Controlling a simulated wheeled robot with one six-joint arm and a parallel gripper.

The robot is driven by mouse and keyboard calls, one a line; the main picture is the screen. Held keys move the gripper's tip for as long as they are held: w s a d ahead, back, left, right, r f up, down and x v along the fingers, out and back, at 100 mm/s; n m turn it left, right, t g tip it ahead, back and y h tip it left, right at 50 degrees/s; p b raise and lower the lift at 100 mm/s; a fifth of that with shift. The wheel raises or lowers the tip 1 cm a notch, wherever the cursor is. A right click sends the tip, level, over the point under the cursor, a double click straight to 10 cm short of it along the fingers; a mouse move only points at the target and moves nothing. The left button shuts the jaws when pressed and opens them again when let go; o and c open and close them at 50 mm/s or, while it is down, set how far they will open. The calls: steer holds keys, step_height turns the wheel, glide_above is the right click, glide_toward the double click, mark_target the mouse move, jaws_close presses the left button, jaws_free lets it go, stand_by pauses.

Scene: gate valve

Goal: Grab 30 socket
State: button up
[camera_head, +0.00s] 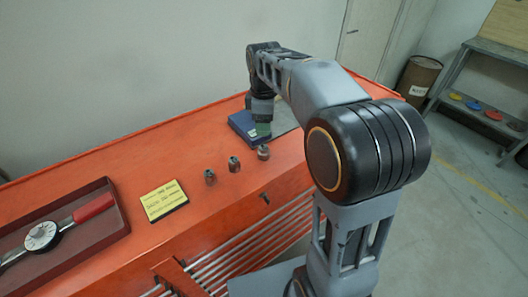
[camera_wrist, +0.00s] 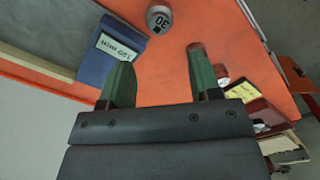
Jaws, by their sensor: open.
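The 30 socket (camera_wrist: 160,18) is a small grey cylinder with a dark "30" mark, at the top of the wrist view, beyond my fingertips and apart from them. My gripper (camera_wrist: 160,57) is open and empty, its two green fingers spread over the orange top. In the head view my gripper (camera_head: 262,131) points down beside the blue box, just behind the rightmost socket (camera_head: 263,152), which looks like the 30 one. Two other sockets stand to its left, the middle one (camera_head: 233,163) and the left one (camera_head: 209,177). Their marks are unreadable here.
A blue box (camera_wrist: 110,48) with a white label lies close to my left finger. On the orange cabinet top (camera_head: 110,165) are a yellow sign (camera_head: 163,200) and a red tray (camera_head: 110,222) holding a dial wrench (camera_head: 45,236). The cabinet's front edge is near the sockets.

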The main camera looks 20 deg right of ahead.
mark_target(264, 147)
step_height(264, 147, down, 11)
steer(key=shift+f+p, duration=0.2)
steer(key=shift+p, duration=0.25)
stand_by(0.3)
steer(key=c, duration=0.7)
steer(key=shift+c, duration=0.5)
steer(key=shift+w+r, duration=0.1)
steer(key=shift+r, duration=0.1)
